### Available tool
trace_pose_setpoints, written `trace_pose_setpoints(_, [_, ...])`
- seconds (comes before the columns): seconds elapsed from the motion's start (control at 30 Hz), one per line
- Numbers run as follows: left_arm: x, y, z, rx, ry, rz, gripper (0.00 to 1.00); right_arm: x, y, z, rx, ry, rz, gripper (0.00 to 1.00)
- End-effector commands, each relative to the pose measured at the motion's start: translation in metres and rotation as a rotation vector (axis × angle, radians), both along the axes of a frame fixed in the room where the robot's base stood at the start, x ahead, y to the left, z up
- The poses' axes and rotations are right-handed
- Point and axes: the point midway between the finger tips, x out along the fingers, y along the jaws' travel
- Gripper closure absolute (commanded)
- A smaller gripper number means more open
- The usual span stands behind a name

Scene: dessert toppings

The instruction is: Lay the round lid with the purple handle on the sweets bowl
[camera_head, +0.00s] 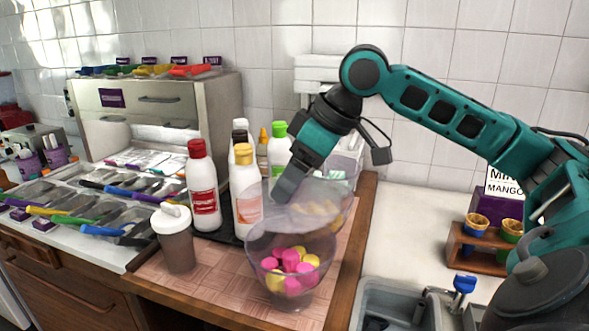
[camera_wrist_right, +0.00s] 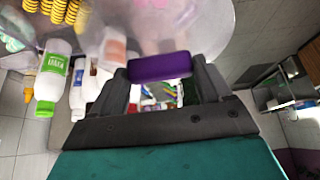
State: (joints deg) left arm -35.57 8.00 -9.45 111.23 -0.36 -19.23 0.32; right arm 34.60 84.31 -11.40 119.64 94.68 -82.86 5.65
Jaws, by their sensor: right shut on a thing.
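The clear sweets bowl (camera_head: 290,263) stands on the pink mat and holds pink and yellow sweets. The round lid (camera_head: 318,196) is see-through and hangs above the bowl and toward its back, apart from the rim as far as I can tell. My right gripper (camera_head: 285,189) is shut on the lid's handle. The purple handle (camera_wrist_right: 160,67) shows between the fingers (camera_wrist_right: 165,82) in the right wrist view, with the clear disc of the lid (camera_wrist_right: 212,28) beyond it. In the head view the handle is hidden by the fingers. My left gripper is not in view.
A second clear bowl with yellow pieces (camera_head: 322,210) stands behind the sweets bowl, seen through the lid. Bottles (camera_head: 202,187) and a brown shaker (camera_head: 174,241) stand to the left. Utensil trays (camera_head: 85,203) fill the left side.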

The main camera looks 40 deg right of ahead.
Motion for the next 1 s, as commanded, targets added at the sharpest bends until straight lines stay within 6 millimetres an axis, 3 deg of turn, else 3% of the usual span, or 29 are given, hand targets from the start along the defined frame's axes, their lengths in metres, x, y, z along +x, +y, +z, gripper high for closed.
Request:
trace_pose_setpoints(0.2, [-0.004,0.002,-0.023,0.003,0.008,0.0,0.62,0.0,0.0,-0.031,0.0,0.0,0.001,0.55])
trace_pose_setpoints(0.5, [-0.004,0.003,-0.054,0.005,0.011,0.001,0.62,0.0,0.0,-0.06,0.0,0.0,0.0,0.55])
trace_pose_setpoints(1.0, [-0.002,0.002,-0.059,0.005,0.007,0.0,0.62,0.0,0.0,-0.069,0.0,0.0,0.0,0.55])
